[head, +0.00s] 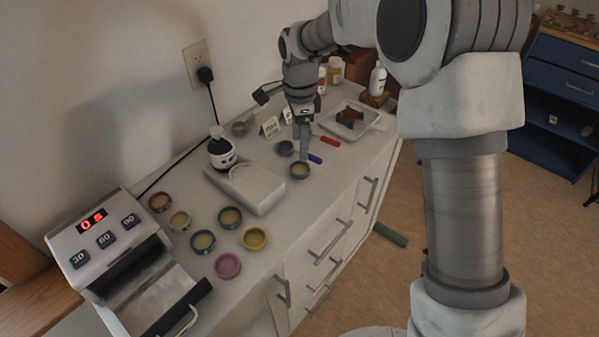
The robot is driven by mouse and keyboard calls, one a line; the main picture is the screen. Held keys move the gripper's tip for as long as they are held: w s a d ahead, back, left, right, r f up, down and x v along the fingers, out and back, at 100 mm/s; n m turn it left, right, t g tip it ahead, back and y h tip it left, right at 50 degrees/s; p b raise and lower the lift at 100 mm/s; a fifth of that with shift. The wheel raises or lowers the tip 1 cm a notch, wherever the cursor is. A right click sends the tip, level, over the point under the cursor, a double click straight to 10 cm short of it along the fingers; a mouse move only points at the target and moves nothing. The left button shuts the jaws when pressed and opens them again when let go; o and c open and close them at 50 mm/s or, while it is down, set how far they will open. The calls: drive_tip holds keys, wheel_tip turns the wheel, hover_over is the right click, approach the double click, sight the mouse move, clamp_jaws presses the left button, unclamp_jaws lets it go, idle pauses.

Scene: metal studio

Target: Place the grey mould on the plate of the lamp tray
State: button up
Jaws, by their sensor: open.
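The grey mould (300,171), a small round dish with a pale yellowish fill, stands on the counter near its front edge. My gripper (304,157) points down just above and behind it, with its jaws open. I cannot tell from this view whether the fingertips touch the mould's rim. The lamp (82,228) is a pale box at the left front with a red display and buttons marked 30, 60 and 90. Its tray plate (150,295) lies drawn out in front, with a dark front bar, and looks empty.
Several coloured moulds, including a pink one (228,266) and a yellow one (254,239), stand between the lamp and a white block (252,186). A dark bottle (222,152) stands behind the block. Another small dark dish (285,149) and a red-handled tool (330,141) lie near my gripper.

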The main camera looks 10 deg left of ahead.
sight(298, 171)
wheel_tip(298, 171, down, 2)
drive_tip(key=shift+f, duration=0.25)
drive_tip(key=f, duration=0.3)
drive_tip(key=f+b, duration=0.1)
drive_tip(key=f, duration=0.1)
drive_tip(key=shift+s+a+f, duration=0.1)
drive_tip(key=shift+s+a, duration=0.1)
drive_tip(key=shift+s, duration=0.05)
drive_tip(key=c, duration=1.2)
drive_tip(key=shift+r+p, duration=0.35)
drive_tip(key=shift+r, duration=1.65)
drive_tip(key=s+d+r, duration=0.1)
drive_tip(key=d+r, duration=0.1)
drive_tip(key=d, duration=0.1)
drive_tip(key=s+d+r, duration=0.1)
drive_tip(key=d+r, duration=0.1)
drive_tip(key=d, duration=0.2)
drive_tip(key=s+d+r, duration=0.1)
drive_tip(key=d+r, duration=0.2)
drive_tip(key=d, duration=0.1)
drive_tip(key=shift+s+d+p, duration=0.1)
drive_tip(key=shift+d+p, duration=0.05)
drive_tip(key=shift+p, duration=0.25)
